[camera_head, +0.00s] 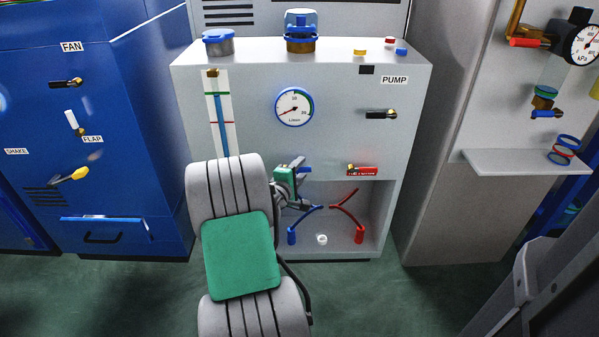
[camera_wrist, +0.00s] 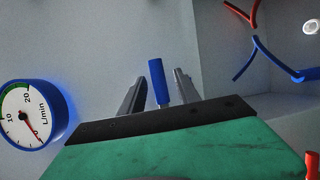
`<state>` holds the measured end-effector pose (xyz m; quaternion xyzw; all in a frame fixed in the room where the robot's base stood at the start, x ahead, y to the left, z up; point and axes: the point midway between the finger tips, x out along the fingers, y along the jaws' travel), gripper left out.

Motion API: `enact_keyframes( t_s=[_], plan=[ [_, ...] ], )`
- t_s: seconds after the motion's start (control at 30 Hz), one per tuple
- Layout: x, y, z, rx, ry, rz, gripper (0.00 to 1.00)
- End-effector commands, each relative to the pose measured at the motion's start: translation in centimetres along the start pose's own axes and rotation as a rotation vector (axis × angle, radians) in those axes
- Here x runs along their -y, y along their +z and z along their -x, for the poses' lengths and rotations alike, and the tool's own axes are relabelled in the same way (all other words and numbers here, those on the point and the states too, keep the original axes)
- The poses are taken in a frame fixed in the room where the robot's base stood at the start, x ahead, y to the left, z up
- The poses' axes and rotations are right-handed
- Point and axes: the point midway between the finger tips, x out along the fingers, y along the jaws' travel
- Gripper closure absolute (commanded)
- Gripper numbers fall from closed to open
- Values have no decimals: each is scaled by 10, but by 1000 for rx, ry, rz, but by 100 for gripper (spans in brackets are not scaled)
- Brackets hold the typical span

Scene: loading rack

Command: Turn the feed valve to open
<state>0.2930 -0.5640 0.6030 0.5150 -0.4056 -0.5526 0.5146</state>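A blue valve handle (camera_head: 305,170) is on the front of the grey pump cabinet, partly hidden by my gripper (camera_head: 297,180). No label shows on it, but it is the one my gripper is at. In the wrist view the blue handle (camera_wrist: 157,79) stands between the two grey fingers of my gripper (camera_wrist: 159,88). The fingers are apart, with a gap visible on each side of the handle. The round L/min gauge (camera_head: 294,107) has its red needle near the low end; it also shows in the wrist view (camera_wrist: 33,115).
A red-handled valve (camera_head: 362,170) sits right of the blue one. Below is an open recess with blue and red hoses (camera_head: 347,206) and a white ring (camera_head: 322,239). A black PUMP lever (camera_head: 381,115) is higher right. A shelf (camera_head: 525,162) juts out at the right.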

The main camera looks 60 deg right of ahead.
Motion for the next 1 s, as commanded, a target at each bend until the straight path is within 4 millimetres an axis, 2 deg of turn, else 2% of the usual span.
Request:
enact_keyframes(
  t_s=[0.1,0.57,1.0],
  plan=[
    [0,0,0,0,-1,0,63],
    [0,0,1,0,-1,-1,100],
    [0,0,1,1,-2,0,100]
  ],
)
